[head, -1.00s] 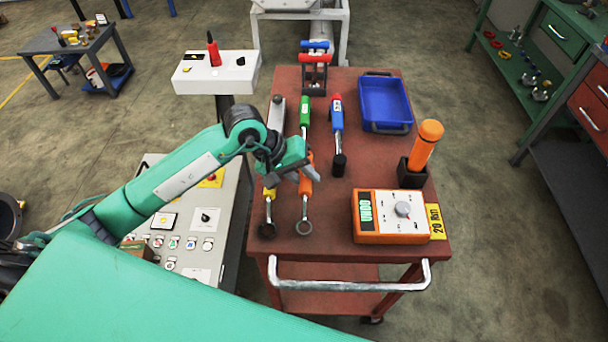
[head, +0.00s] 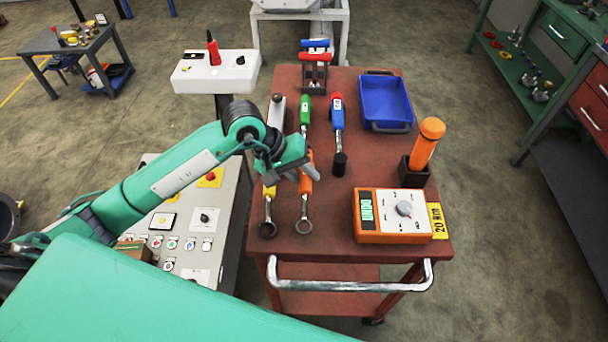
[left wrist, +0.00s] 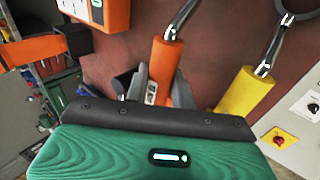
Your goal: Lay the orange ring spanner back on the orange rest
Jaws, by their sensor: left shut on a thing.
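The orange ring spanner (head: 307,185) is over the near left part of the red cart top (head: 372,178), its ring end towards the front edge. My left gripper (head: 300,172) is shut on its orange handle, which also shows between the fingers in the left wrist view (left wrist: 164,66). The gripper hides part of the handle. I cannot tell whether the spanner touches the cart top. I cannot make out the orange rest. My right gripper is not in view.
A yellow ring spanner (head: 269,192) lies close left. Green (head: 305,112) and blue (head: 337,113) handled tools lie farther back. An orange meter box (head: 391,216), an orange-handled tool in a black holder (head: 415,172) and a blue tray (head: 386,101) stand right.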

